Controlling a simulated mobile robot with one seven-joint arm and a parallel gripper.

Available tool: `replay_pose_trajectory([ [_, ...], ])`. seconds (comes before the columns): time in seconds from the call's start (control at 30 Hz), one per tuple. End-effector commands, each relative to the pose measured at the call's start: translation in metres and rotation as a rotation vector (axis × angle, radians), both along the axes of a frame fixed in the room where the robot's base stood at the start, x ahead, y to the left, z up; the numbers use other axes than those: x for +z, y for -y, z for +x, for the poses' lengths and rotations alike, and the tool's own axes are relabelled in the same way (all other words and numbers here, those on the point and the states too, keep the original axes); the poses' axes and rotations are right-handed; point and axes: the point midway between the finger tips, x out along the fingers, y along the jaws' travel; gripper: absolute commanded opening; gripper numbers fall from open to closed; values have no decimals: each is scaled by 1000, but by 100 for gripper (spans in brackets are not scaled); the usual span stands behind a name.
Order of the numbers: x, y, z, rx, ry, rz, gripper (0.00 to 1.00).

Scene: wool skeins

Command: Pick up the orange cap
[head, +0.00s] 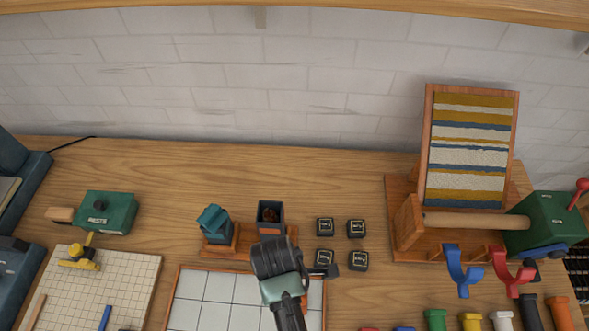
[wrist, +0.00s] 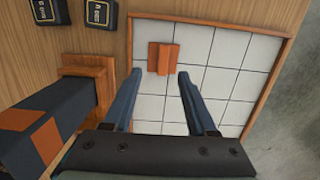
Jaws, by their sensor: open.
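The orange cap (wrist: 163,58) lies on the white tiled tray (wrist: 228,75) in the wrist view, near the tray's upper left corner. It looks like a small orange block with a raised middle part. In the head view only a sliver of orange (head: 304,301) shows beside my arm; the rest is hidden. My gripper (wrist: 160,73) is open, its two blue fingers apart with nothing between them. The fingertips are just short of the cap in the wrist picture; I cannot tell their height above it. In the head view my gripper (head: 283,262) is over the tray's back right part and its fingers are hidden.
An open dark box (head: 270,216) on a wooden stand is close behind my gripper; a teal-lidded box (head: 215,224) stands left of it. Several small black labelled blocks (head: 357,229) sit to the right. A wooden loom (head: 471,150) stands further right. Bare table lies behind the boxes.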

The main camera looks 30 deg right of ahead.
Motion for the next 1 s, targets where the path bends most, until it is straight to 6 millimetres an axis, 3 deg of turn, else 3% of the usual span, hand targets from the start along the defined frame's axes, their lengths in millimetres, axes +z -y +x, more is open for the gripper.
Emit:
replay_pose_trajectory([
  [0.1,-19,2,-2,-1,-2,1,57],
  [0.37,-36,1,-4,-1,-2,1,57],
  [0.67,-75,-2,-8,-3,2,0,57],
  [1.0,-80,-1,-8,-2,4,0,56],
])
